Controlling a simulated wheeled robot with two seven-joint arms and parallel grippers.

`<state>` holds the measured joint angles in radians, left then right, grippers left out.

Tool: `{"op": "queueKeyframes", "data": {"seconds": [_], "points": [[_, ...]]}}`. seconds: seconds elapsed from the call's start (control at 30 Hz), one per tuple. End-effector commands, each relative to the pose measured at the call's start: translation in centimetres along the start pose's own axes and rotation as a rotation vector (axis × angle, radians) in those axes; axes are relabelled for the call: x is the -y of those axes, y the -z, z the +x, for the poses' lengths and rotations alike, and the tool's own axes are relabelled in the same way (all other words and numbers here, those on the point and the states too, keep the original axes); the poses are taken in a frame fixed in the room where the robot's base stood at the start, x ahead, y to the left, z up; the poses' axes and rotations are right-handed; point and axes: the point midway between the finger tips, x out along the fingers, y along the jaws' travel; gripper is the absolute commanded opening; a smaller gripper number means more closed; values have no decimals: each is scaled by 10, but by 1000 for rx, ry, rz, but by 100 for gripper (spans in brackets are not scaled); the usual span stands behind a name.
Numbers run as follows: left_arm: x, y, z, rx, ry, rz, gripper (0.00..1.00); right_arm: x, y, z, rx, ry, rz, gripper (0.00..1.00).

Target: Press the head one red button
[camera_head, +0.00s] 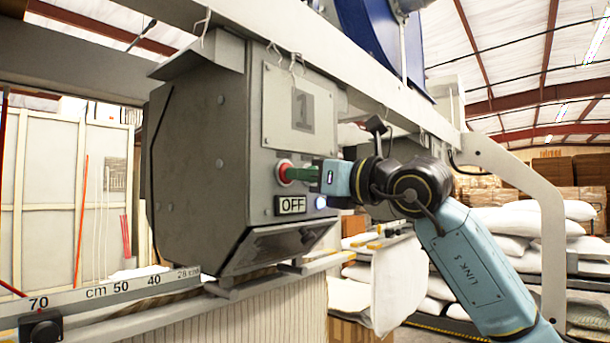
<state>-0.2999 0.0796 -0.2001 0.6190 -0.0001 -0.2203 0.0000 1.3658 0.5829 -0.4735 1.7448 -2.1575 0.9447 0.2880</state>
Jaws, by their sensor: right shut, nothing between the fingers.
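The head one box is a grey metal housing (200,150) with a plate numbered 1 (302,112) on its front. The red button (283,170) sits on that front, below the number plate and above the OFF label (291,205). My right gripper (291,174) comes in from the right, its green fingers shut and empty. The fingertips are at the red button and cover part of it; I cannot tell whether they press it in. My left gripper is not in view.
A lit bluish-white lamp (321,202) is right of the OFF label. A beam with hooks runs above the box. A ruler rail (110,290) lies at lower left. White filled sacks (510,222) are stacked behind my right arm, and a white pillow (397,282) hangs below it.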

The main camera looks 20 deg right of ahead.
Motion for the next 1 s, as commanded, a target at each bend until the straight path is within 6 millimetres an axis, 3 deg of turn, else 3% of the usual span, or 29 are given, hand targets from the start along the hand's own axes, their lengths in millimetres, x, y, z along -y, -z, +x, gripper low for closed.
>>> {"op": "queueKeyframes", "data": {"seconds": [0.27,0.63,0.8,1.0], "points": [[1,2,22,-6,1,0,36,2,1,-30,10,-11,-1,0],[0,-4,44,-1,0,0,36,3,2,-109,5,-13,-1,0],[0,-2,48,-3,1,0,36,3,1,-126,5,-15,2,0],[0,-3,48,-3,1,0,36,2,0,-130,4,-17,2,0]]}}
